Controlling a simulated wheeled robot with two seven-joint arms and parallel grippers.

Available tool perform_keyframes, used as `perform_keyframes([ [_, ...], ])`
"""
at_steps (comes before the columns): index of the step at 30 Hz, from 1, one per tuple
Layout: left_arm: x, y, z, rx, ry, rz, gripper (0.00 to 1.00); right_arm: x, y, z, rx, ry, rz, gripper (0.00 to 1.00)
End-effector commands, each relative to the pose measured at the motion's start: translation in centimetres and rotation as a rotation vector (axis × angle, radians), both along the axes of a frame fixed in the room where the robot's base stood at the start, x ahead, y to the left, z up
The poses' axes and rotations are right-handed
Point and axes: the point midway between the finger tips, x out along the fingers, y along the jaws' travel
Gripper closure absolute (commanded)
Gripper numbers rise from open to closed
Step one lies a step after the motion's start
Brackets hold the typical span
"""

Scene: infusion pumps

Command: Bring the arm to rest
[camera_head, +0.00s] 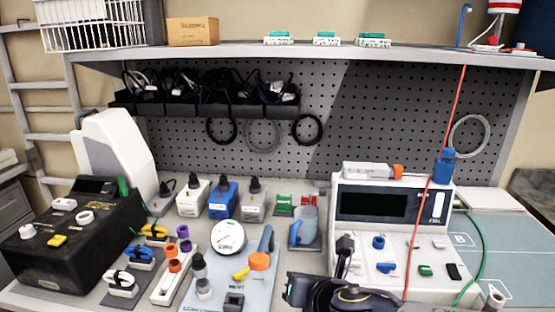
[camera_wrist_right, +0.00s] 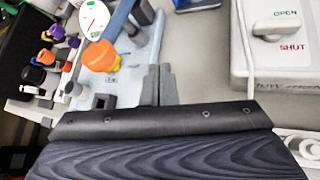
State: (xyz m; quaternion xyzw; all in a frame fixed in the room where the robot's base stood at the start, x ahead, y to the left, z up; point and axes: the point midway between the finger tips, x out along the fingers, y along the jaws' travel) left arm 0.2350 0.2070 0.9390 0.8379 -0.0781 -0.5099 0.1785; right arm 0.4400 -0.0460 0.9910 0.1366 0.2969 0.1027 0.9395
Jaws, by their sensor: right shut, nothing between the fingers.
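My right arm comes in at the bottom of the head view, in front of the white console (camera_head: 385,205). My right gripper (camera_head: 345,245) points away over the bench there, between the blue-grey gauge panel and the console's knobs. In the right wrist view my right gripper (camera_wrist_right: 159,85) shows two grey fingers close together, shut and empty. It is beside the panel (camera_wrist_right: 125,75) with the orange knob (camera_wrist_right: 101,56). My left gripper is not in the head view.
The gauge panel (camera_head: 250,292) carries a round dial (camera_head: 228,237) and a blue lever. Clips and small connectors stand left of it. A black box (camera_head: 75,235) is at far left. A red line (camera_head: 445,120) and green tube (camera_head: 482,255) run at the right. A shelf (camera_head: 300,53) hangs above.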

Motion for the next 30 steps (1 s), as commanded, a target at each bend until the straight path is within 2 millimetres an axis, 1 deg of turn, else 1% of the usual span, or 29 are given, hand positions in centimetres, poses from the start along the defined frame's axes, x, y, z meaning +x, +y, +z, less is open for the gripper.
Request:
perform_keyframes([
  [1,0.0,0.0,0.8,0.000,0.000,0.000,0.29,-0.2,-3.8,1.0,0.140,0.064,-0.190,1.00],
  [2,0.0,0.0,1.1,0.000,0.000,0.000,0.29,-0.6,-6.1,1.2,0.239,0.109,-0.318,1.00],
  [3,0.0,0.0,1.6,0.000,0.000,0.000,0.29,-1.6,-9.1,1.2,0.387,0.174,-0.500,1.00],
  [4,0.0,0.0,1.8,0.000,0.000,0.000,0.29,-2.5,-11.2,1.2,0.498,0.220,-0.637,1.00],
  [5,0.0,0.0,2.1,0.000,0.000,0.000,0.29,-3.6,-13.0,0.9,0.609,0.265,-0.772,1.00],
  [6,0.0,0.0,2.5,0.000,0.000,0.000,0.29,-5.2,-15.1,0.6,0.759,0.322,-0.947,1.00],
  [8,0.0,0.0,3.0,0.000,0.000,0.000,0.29,-8.0,-17.5,0.1,0.990,0.406,-1.203,1.00],
  [9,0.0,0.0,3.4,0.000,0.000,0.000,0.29,-9.9,-18.5,-0.2,1.142,0.458,-1.369,1.00],
  [11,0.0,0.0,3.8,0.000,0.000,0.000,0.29,-12.7,-19.2,-0.6,1.367,0.538,-1.599,1.00],
  [12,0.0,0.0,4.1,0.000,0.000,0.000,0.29,-14.4,-19.3,-0.8,1.506,0.591,-1.737,1.00],
  [13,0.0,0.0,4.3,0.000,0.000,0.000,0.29,-15.5,-19.1,-0.8,1.605,0.630,-1.831,1.00],
  [15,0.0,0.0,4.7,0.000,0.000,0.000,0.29,-17.6,-18.4,-0.7,1.807,0.718,-2.015,1.00],
  [18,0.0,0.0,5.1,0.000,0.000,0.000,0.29,-19.4,-17.2,-0.4,2.015,0.828,-2.195,1.00],
  [19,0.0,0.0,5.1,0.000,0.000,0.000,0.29,-19.8,-16.9,-0.3,-2.043,-0.848,2.214,1.00],
  [21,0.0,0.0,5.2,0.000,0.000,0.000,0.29,-20.3,-16.3,-0.1,-1.982,-0.842,2.134,1.00],
  [23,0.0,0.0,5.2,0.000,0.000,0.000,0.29,-20.5,-16.1,0.0,-1.955,-0.838,2.096,1.00],
  [30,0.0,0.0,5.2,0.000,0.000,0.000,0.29,-20.5,-16.0,0.0,-1.945,-0.840,2.086,1.00],
])
